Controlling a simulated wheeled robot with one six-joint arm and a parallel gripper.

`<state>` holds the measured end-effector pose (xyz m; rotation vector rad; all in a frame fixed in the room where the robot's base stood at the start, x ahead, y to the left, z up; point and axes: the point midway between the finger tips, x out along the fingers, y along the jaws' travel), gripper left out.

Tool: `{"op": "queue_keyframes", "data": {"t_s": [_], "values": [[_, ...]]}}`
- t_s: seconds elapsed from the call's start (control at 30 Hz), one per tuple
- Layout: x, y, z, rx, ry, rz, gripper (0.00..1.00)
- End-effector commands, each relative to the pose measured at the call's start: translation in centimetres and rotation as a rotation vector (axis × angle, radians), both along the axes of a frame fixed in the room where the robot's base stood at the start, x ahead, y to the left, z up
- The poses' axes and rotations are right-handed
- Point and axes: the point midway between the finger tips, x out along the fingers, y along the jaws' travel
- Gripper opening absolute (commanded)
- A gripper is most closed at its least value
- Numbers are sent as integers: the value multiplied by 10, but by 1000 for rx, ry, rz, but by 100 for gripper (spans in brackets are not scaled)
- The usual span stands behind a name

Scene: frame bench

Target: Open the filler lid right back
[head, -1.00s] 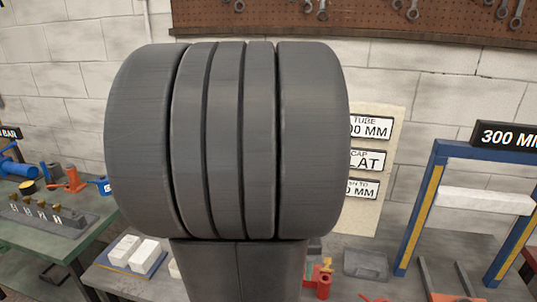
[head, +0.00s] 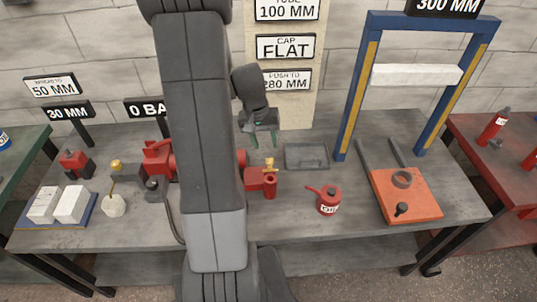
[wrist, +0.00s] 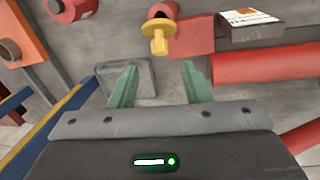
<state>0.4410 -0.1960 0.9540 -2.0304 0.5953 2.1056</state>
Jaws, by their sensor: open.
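My gripper (head: 263,137) is above the bench near the back panel, pointing down, open and empty. The red hand pump (head: 262,180) lies below and beside it, partly hidden behind my arm. A yellow brass-coloured fitting (head: 269,163) stands on its right end. In the wrist view my gripper (wrist: 157,88) has its two green fingers spread, with the yellow fitting (wrist: 159,40) beyond them, apart from both. I cannot tell for certain which part is the filler lid.
A grey tray (head: 306,157) lies right of the gripper. A red oil can (head: 328,203) stands nearer the front. An orange block (head: 405,196) and a blue press frame (head: 355,95) are further right. White blocks (head: 70,204) lie at the left.

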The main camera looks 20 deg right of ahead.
Motion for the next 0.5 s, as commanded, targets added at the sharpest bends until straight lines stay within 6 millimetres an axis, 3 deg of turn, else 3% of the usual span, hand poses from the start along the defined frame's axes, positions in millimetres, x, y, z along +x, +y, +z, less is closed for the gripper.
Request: {"op": "queue_keyframes", "data": {"t_s": [0.23, 0.5], "values": [[-5, -7, -43, 2, 5, 0, 43], [-5, -10, -66, 0, 1, 1, 43]]}}
